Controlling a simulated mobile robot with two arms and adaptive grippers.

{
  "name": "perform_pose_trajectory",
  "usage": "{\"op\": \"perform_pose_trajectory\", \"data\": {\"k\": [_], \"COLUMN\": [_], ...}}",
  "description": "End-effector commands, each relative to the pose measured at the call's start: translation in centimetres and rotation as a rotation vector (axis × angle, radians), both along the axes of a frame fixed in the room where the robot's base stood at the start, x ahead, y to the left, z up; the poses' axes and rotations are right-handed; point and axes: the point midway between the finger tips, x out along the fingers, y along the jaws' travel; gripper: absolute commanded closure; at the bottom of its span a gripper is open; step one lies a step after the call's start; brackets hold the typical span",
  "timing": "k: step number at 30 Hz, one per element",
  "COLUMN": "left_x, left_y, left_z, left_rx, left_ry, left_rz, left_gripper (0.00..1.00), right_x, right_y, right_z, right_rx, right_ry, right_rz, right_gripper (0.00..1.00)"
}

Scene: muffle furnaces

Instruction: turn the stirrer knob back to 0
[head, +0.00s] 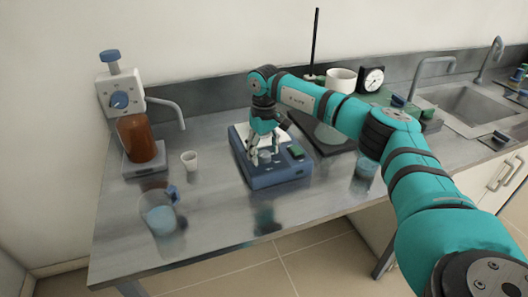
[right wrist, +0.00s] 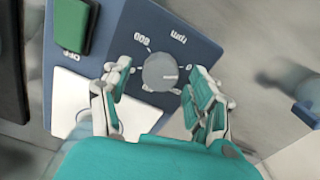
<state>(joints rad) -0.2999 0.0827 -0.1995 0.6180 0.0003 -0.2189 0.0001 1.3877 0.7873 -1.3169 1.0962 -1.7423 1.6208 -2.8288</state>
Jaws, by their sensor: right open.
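The blue stirrer (head: 280,180) stands on the steel bench, with a pale top plate and a green switch (head: 296,152). In the right wrist view its round grey stirrer knob (right wrist: 158,69) sits on the blue panel near the printing "600" and "rpm". A light mark on the knob points toward the picture's right; the scale near it is partly hidden by the fingers. My right gripper (head: 264,155) is over the stirrer, pointing down. In the wrist view its fingers (right wrist: 162,82) are open on either side of the knob, with gaps visible. My left gripper is out of view.
A dispenser with a brown bottle (head: 140,140), a small white cup (head: 189,160) and a beaker of blue liquid (head: 160,217) stand to the left. Behind my right arm are a white pot (head: 341,80) and a dial clock (head: 371,79). The bench front is clear.

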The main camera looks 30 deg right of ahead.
Motion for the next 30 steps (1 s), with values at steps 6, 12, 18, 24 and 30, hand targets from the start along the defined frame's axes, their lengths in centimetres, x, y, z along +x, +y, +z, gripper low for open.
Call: {"op": "perform_pose_trajectory", "data": {"k": [6,12,18,24,30], "left_x": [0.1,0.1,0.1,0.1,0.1], "left_y": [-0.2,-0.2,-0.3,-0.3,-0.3], "left_z": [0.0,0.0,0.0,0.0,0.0], "left_rx": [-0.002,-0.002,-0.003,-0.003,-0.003], "left_ry": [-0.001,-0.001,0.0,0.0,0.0], "left_rz": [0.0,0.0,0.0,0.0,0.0], "left_gripper": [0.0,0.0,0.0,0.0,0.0], "right_x": [0.1,0.1,0.1,0.0,0.0], "right_y": [0.0,0.0,0.0,0.0,0.0], "right_z": [4.4,8.5,10.8,11.3,11.2], "right_rx": [0.001,0.001,0.001,0.001,0.001], "right_ry": [-0.007,-0.005,-0.004,-0.002,-0.002], "right_rz": [-0.001,0.0,0.001,0.0,0.0], "right_gripper": [0.39,0.39,0.39,0.39,0.39]}}
